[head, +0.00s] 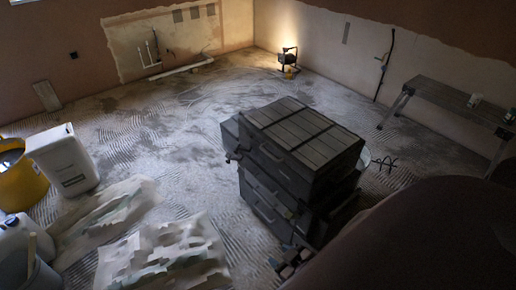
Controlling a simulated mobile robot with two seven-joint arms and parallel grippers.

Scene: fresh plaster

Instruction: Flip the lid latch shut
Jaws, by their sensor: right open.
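A stack of dark grey tool boxes (322,190) stands on the floor in the middle of the head view. Its ribbed top lid (302,130) lies flat on the upper box. A small dark part (236,155) sticks out at the left end of the upper box; I cannot tell whether it is the lid latch or how it is set. My right gripper (287,263) is low in front of the stack, below the lid level in the picture. It is small and dark, open, and I see nothing between its fingers. My left gripper is not in view.
Crumpled sheets (165,258) lie on the floor at front left. A white container (62,160) and a yellow bucket (20,182) stand at the left edge. A bench (455,100) stands at the right wall, and a lit lamp (289,58) at the back. The floor behind the stack is mostly clear.

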